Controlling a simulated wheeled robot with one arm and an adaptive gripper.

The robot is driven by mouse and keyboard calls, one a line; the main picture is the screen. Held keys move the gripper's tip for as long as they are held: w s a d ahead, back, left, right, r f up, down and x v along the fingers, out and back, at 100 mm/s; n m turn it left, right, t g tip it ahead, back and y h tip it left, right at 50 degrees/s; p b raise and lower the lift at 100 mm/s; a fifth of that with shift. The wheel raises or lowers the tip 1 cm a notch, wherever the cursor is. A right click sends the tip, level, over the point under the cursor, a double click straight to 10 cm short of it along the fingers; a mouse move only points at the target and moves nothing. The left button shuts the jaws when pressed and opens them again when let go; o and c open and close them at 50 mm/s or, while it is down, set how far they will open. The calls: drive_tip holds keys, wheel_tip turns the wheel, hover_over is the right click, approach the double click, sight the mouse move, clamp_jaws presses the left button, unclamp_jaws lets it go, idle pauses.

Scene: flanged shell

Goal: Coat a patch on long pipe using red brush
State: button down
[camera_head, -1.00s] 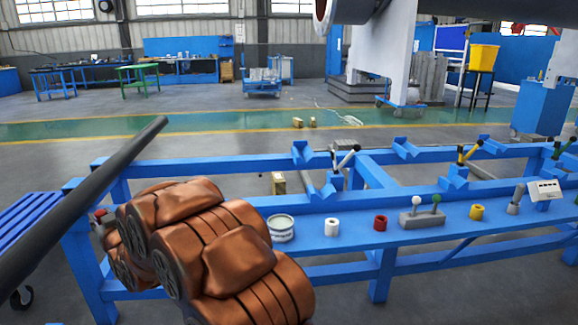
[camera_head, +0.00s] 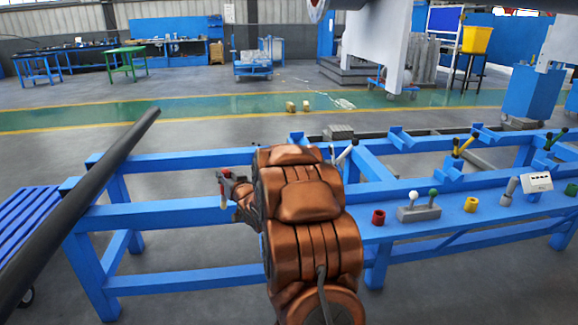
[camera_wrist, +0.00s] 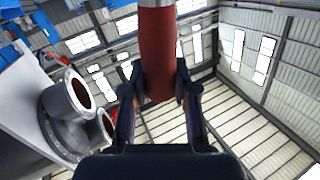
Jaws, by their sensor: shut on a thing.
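My gripper (camera_head: 228,184) is shut on the red brush (camera_head: 224,197), left of my copper-coloured arm in the head view. In the wrist view, my gripper (camera_wrist: 158,95) has its fingers on both sides of the brush's red handle (camera_wrist: 157,50); a pale band shows at the top edge, and the bristles are out of that view. The long pipe (camera_head: 85,200) is dark grey and runs slanting along the left of the head view, over the left end of the blue frame. The brush is right of the pipe and apart from it.
The blue bench frame (camera_head: 160,215) spans the middle. On its shelf are a red cup (camera_head: 378,217), a grey lever box (camera_head: 418,213) and a yellow cup (camera_head: 471,204). A flanged shell (camera_wrist: 65,115) shows left in the wrist view. Open floor lies behind the frame.

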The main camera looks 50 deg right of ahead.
drive_tip(key=s+d+m+g+h+p, duration=0.1)
drive_tip(key=s+d+m+p, duration=0.1)
drive_tip(key=s+d, duration=0.5)
drive_tip(key=s+d+m+h+p, duration=0.1)
drive_tip(key=s+d, duration=0.4)
drive_tip(key=d, duration=0.4)
wheel_tip(320, 180, down, 6)
drive_tip(key=b, duration=0.3)
drive_tip(key=shift+d+f+b, duration=0.15)
drive_tip(key=shift+d+b, duration=0.05)
drive_tip(key=shift+b, duration=0.15)
drive_tip(key=shift+f, duration=0.65)
idle(1.0)
wheel_tip(320, 180, up, 7)
drive_tip(key=p, duration=0.4)
idle(0.7)
idle(0.8)
